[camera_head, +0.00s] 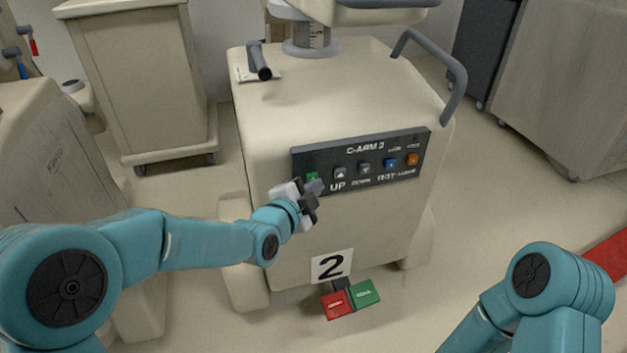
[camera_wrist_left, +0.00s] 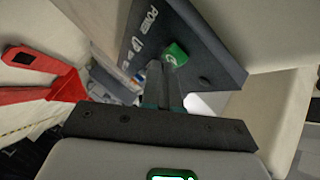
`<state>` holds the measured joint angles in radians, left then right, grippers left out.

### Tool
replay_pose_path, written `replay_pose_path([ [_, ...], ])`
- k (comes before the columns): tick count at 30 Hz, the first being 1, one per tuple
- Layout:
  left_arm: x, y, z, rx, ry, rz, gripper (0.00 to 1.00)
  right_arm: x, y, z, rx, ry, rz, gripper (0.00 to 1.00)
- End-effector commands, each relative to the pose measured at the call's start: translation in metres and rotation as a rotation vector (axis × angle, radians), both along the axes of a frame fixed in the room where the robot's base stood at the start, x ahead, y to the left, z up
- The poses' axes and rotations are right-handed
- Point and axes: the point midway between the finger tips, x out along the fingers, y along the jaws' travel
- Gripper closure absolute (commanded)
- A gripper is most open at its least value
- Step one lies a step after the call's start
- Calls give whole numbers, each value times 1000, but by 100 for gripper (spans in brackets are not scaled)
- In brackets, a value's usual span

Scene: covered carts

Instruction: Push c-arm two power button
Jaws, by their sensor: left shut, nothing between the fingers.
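The C-arm 2 cart is a cream unit (camera_head: 340,235) with a dark control panel (camera_head: 350,150) labelled "C-ARM 2". The green power button (camera_head: 312,177) sits at the panel's left end, partly hidden by my left gripper (camera_head: 317,188). The left gripper is shut and empty, its tips at the panel's left end. In the left wrist view, the green button (camera_wrist_left: 176,53) shows right by the tips of my shut left fingers (camera_wrist_left: 163,70), beside the word "POWER". I cannot tell whether they touch. My right arm enters at lower right; its gripper is out of view.
The panel also carries UP, DOWN, blue and orange buttons (camera_head: 412,160). A red and green foot pedal (camera_head: 350,299) lies on the floor below a "2" sign (camera_head: 332,265). Cabinets stand at left (camera_head: 135,80) and right (camera_head: 575,85).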

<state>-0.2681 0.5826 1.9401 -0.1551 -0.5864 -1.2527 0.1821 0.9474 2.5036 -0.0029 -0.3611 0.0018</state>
Motion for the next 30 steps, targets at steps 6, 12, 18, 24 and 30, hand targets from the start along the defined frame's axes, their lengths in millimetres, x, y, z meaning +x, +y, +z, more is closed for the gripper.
replay_pose_path([
  [6,3,1,0,-1,0,1,100,0,0,-1,0,0,0,57],
  [12,4,1,0,-1,0,1,100,0,0,-1,0,0,0,57],
  [18,-2,-1,-2,0,0,-1,100,0,0,-6,0,0,0,57],
  [24,-10,-3,-1,0,0,-1,100,0,0,-10,0,0,0,57],
  [30,-10,-3,0,0,0,0,100,0,0,-9,0,0,0,57],
])
